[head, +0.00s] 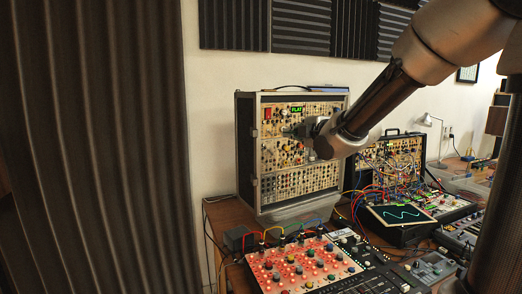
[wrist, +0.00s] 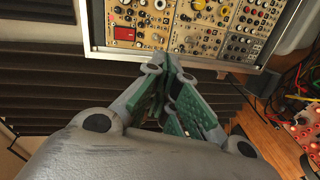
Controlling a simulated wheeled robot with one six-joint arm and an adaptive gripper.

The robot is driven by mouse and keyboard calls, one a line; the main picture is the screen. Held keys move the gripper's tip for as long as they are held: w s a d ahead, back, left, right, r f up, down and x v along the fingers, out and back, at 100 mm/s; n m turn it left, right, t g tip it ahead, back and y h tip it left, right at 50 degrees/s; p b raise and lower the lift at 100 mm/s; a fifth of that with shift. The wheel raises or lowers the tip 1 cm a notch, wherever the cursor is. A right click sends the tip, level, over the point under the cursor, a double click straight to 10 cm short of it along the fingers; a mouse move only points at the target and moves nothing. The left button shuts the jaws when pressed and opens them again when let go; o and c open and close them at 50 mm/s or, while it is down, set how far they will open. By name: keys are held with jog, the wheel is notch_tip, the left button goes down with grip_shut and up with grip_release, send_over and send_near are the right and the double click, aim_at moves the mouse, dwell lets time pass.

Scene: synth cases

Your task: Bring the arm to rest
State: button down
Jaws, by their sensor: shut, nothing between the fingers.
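My arm reaches in from the upper right in the head view. My gripper (head: 290,132) is in front of the tall synth case (head: 244,160), with its fingers small against the panel. In the wrist view my gripper (wrist: 166,68) is shut and empty, its green-padded fingers together near the lower edge of the case (wrist: 200,62). I cannot tell whether the fingertips touch the case. The case stands upright and has a small green display (head: 297,109).
A second synth case (head: 400,152) with many patch cables stands to the right. A screen with a wave trace (head: 402,215) lies before it. A red-lit knob panel (head: 300,266) is at the front. A lamp (head: 428,121) stands behind. A dark curtain (head: 100,150) hangs left.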

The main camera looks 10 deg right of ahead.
jog(key=s+d+f+m+g+h, duration=0.4)
jog(key=s+d+f+m+g, duration=0.25)
jog(key=s+f+m, duration=0.45)
jog(key=s+d+m+g, duration=0.2)
jog(key=s+d+m, duration=0.1)
jog(key=s, duration=0.8)
jog(key=s+d+m+g+h, duration=0.1)
jog(key=s+d+m+g, duration=0.1)
jog(key=s+m, duration=0.4)
jog(key=s+d, duration=0.1)
jog(key=s, duration=0.4)
jog(key=shift+s+f, duration=0.25)
jog(key=shift+f, duration=0.1)
jog(key=shift+g, duration=0.25)
